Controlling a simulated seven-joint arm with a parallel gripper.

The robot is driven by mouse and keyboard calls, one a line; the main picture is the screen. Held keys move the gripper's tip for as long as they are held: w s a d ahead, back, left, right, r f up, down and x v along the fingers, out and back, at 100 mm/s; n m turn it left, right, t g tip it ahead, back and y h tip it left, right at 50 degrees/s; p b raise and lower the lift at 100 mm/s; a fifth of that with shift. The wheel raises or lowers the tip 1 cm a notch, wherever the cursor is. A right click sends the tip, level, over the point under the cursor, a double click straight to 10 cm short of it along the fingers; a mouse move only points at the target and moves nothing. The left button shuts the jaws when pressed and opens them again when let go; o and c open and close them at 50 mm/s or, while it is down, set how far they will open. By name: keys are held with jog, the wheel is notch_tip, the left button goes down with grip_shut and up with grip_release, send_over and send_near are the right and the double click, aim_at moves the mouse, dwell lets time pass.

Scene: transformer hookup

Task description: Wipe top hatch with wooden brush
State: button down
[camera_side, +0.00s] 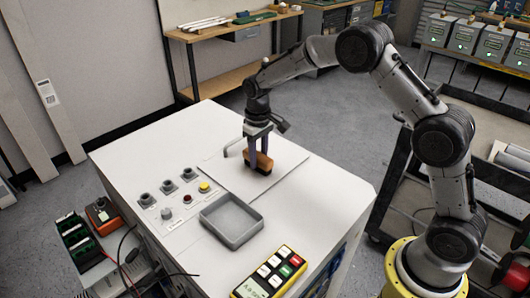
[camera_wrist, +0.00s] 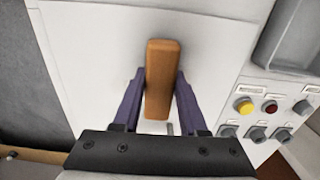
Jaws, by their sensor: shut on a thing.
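A wooden brush (camera_side: 261,160) with an orange-brown back is held by my gripper (camera_side: 259,155) over the top hatch (camera_side: 285,150). The hatch is a flat pale panel on the white cabinet, with a handle (camera_side: 232,148) at its left side. In the wrist view the brush (camera_wrist: 163,75) stands between the two purple fingers of my gripper (camera_wrist: 160,95), which are shut on it. The hatch (camera_wrist: 100,70) lies beneath it. The brush's underside is at or just above the panel; I cannot tell if it touches.
A grey tray (camera_side: 231,220) sits in front of the hatch. A control panel with knobs and a yellow button (camera_side: 204,187) lies to the left. A keypad device (camera_side: 270,272) is at the cabinet's front edge. The cabinet top behind the hatch is clear.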

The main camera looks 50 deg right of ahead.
jog(key=shift+a, duration=2.75)
jog(key=shift+w, duration=0.75)
jog(key=shift+d, duration=6.8)
jog(key=shift+w+d, duration=0.1)
jog(key=shift+w, duration=0.5)
jog(key=shift+w+a, duration=0.15)
jog(key=shift+a, duration=6.85)
notch_tip(320, 180, up, 8)
jog(key=shift+d, duration=0.1)
